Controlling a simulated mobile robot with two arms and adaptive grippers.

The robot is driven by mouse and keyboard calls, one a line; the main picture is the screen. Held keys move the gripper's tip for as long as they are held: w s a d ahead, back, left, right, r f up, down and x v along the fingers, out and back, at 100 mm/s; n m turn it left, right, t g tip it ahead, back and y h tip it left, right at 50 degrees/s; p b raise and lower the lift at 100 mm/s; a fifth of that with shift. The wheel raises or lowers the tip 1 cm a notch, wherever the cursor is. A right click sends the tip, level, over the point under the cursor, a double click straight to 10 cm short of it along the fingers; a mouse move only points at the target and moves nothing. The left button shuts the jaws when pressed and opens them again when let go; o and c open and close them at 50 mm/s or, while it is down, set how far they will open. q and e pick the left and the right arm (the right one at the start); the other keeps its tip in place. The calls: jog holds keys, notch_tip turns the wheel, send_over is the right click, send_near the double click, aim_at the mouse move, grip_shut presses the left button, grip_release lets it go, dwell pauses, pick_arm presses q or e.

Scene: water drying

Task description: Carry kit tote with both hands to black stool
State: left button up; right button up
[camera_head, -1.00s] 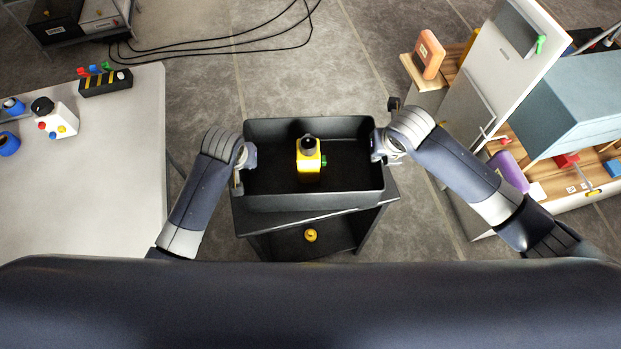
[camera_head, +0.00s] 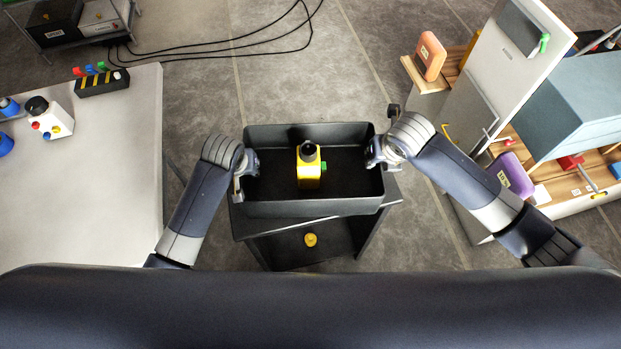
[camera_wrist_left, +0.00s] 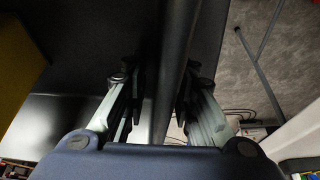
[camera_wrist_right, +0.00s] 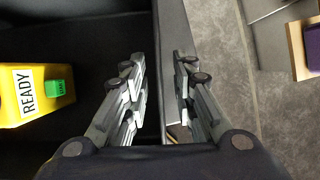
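The kit tote (camera_head: 312,208) is a black open box in the head view, level above the black stool (camera_head: 258,229); whether its base touches the stool top is hidden. A yellow device (camera_head: 309,172) with a black top and a green part stands inside. My left gripper (camera_head: 246,171) is at the tote's left wall, one finger on each side of it in the left wrist view (camera_wrist_left: 157,88). My right gripper (camera_head: 375,157) is at the right wall, which also lies between its fingers in the right wrist view (camera_wrist_right: 160,70).
A yellow knob-like object (camera_head: 310,240) shows in the stool's lower space. A light table (camera_head: 90,190) with several devices stands at left. A white cabinet and wooden shelves (camera_head: 430,85) stand at right. Cables (camera_head: 225,45) lie on the floor behind; the floor beyond the tote is otherwise clear.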

pick_arm(q)
jog(key=v, duration=1.2)
pick_arm(e)
jog(key=v, duration=1.2)
pick_arm(q)
jog(key=shift+s, duration=0.1)
